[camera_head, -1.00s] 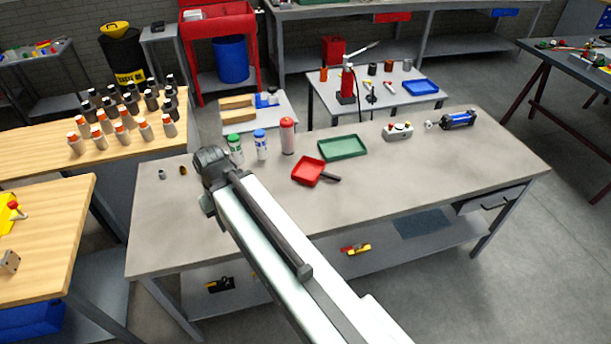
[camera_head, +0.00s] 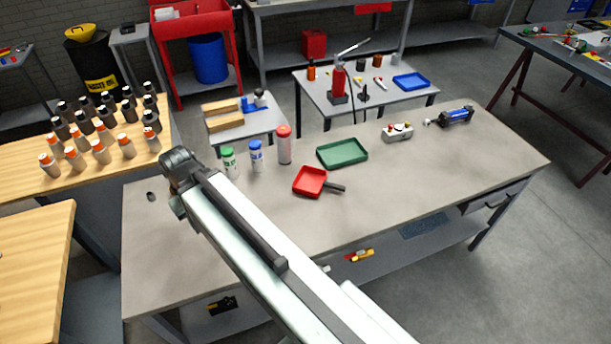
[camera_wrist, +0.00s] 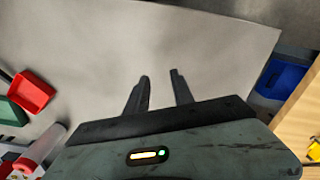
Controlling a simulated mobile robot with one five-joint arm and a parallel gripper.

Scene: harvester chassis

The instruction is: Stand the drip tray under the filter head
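A shallow green tray (camera_head: 343,152) lies flat on the grey bench, right of the bottles. A red pan (camera_head: 309,181) with a dark handle lies in front of it. I cannot tell for sure which is the drip tray. A silver block with a red knob (camera_head: 398,132), possibly the filter head, sits at the back right of the bench. My gripper (camera_wrist: 160,75) is open and empty over bare bench top. In the wrist view, the red pan (camera_wrist: 33,92) and green tray (camera_wrist: 10,112) are at the left edge. My arm hides the gripper's fingers in the head view.
Green-capped (camera_head: 230,162), blue-capped (camera_head: 256,156) and red (camera_head: 284,144) bottles stand between my arm's end and the trays. A blue cylinder (camera_head: 456,116) lies at the far right. A small dark part (camera_head: 151,196) is at the bench's left. The bench's right front is clear.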

